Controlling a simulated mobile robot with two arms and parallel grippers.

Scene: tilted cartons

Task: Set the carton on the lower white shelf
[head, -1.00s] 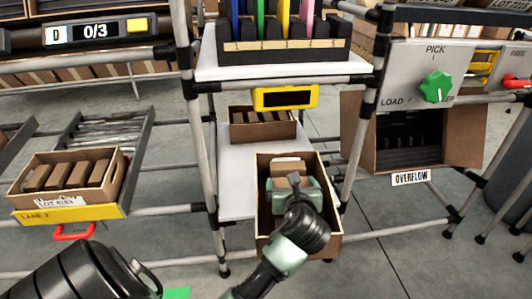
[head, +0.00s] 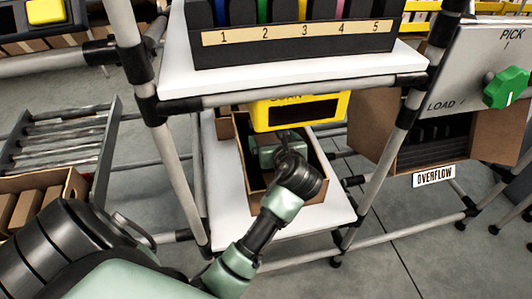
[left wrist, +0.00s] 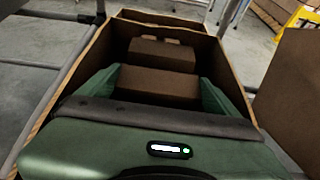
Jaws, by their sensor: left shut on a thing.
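The carton (head: 247,178) is an open brown box with brown blocks inside, over the lower white shelf (head: 222,222). I cannot tell whether its bottom touches the shelf. My left gripper (head: 274,150) reaches down into the carton from the front. In the left wrist view, its green fingers (left wrist: 156,86) stand on both sides of a brown block (left wrist: 158,84) between the carton's walls (left wrist: 72,72). The gripper is shut and the carton moves with it. The fingertips are partly hidden. My right gripper is not in view.
A second carton (head: 226,124) stands behind on the shelf. A yellow scan sign (head: 300,110) hangs low above the carton, under the upper shelf (head: 290,87). Grey posts frame both sides. An overflow box (head: 495,135) is at the right, a roller lane (head: 70,140) at the left.

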